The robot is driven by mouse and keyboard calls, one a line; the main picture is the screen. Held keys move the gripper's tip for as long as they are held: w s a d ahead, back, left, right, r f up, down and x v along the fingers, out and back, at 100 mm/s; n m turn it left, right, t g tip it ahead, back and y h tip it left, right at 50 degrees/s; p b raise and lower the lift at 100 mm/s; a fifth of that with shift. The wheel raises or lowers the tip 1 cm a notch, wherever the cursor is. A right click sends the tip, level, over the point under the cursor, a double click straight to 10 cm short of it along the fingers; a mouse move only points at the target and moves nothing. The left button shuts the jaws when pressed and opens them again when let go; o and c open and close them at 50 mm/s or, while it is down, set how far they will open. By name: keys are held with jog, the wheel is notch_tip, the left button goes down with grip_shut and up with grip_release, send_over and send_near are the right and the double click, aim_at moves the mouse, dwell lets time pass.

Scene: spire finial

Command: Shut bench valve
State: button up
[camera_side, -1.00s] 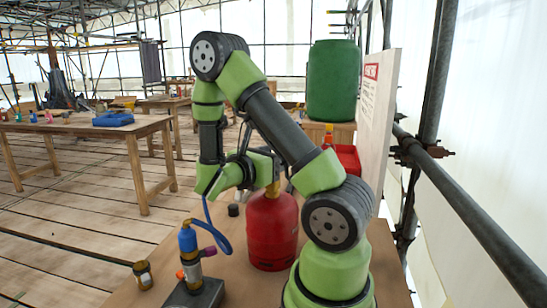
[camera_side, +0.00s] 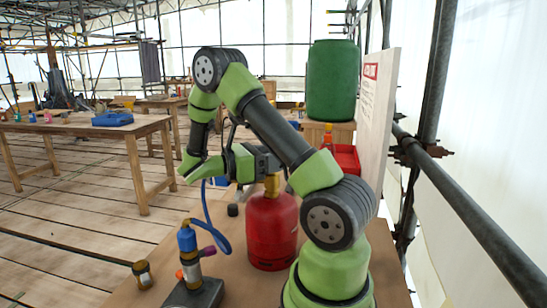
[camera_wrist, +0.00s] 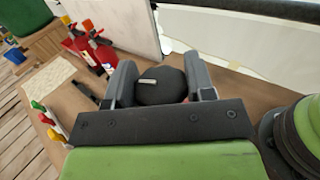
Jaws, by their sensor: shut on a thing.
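The bench valve is a round black knob (camera_wrist: 160,90) with a white mark on top, in the middle of the wrist view. My gripper (camera_wrist: 160,72) is shut on it, with one grey finger on each side. In the side view, my gripper (camera_side: 268,160) is at the top of a red gas cylinder (camera_side: 272,232) with a brass neck (camera_side: 272,185). The cylinder stands upright on the bench. The knob itself is hidden behind my gripper and arm in the side view.
A blue torch (camera_side: 187,240) with a blue hose (camera_side: 212,225) stands on a dark base left of the cylinder. A brass fitting (camera_side: 143,274) and a small black cylinder (camera_side: 233,210) are on the bench.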

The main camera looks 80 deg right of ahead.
jog(key=o, duration=0.9)
jog(key=shift+w+a, duration=0.1)
jog(key=v, duration=0.9)
jog(key=shift+w+a, duration=0.2)
jog(key=shift+w, duration=0.15)
